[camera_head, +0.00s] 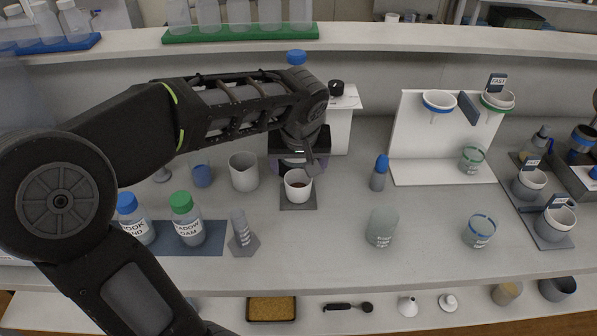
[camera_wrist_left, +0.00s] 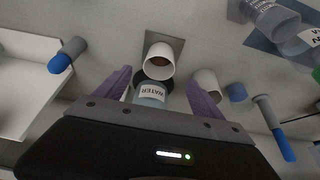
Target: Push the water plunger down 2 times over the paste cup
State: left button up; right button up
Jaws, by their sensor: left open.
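The paste cup (camera_head: 298,187) is white with brown paste inside and stands on a small dark mat in the head view. It also shows in the left wrist view (camera_wrist_left: 159,61), ahead of the fingers. A bottle labelled WATER (camera_wrist_left: 151,95) shows between the fingers in the left wrist view; its plunger cannot be made out. My left gripper (camera_wrist_left: 158,78) is open, with its two fingers apart on either side of the bottle in that view. In the head view, my left gripper (camera_head: 303,160) is just behind the cup, and my arm hides much there.
Left of the cup stand a pale beaker (camera_head: 244,171), a small blue cup (camera_head: 202,175) and bottles with blue and green (camera_head: 187,220) caps. A blue-topped marker-like item (camera_head: 379,173) and a frosted cup (camera_head: 381,227) stand right. A white rack (camera_head: 412,150) holds funnels.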

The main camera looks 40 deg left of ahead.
aim_at(296, 57)
jog(key=k+u, duration=0.55)
jog(key=i+l+u, duration=0.1)
jog(key=i+u, duration=0.25)
jog(key=i+l+u, duration=0.15)
jog(key=u, duration=0.2)
